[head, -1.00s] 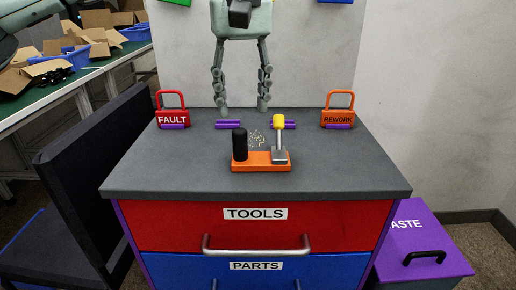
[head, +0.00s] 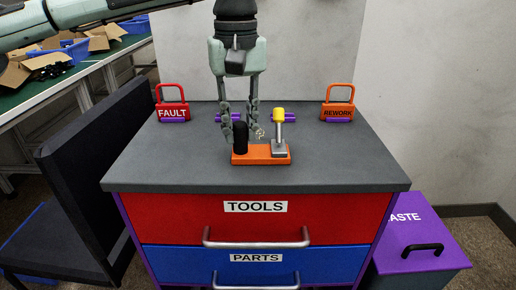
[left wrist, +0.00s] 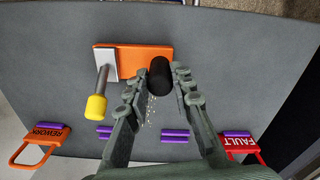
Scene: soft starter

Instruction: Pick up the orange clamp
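The orange clamp (head: 262,160) lies near the front middle of the grey cabinet top. It has an orange base, an upright black knob (head: 240,139) on its left and a grey metal post with a yellow tip (head: 279,115) on its right. My left gripper (head: 243,134) points down over the clamp from behind, open. In the left wrist view the clamp's base (left wrist: 143,54) shows past the fingertips, and the black knob (left wrist: 160,77) stands between the two fingers, with a gap showing on each side. My right gripper is not in view.
A red FAULT padlock-shaped tag (head: 172,113) stands at the back left, an orange REWORK tag (head: 338,113) at the back right. Purple strips (left wrist: 174,132) and small pale bits (left wrist: 151,112) lie behind the clamp. A purple bin (head: 418,240) is right of the cabinet (head: 150,180).

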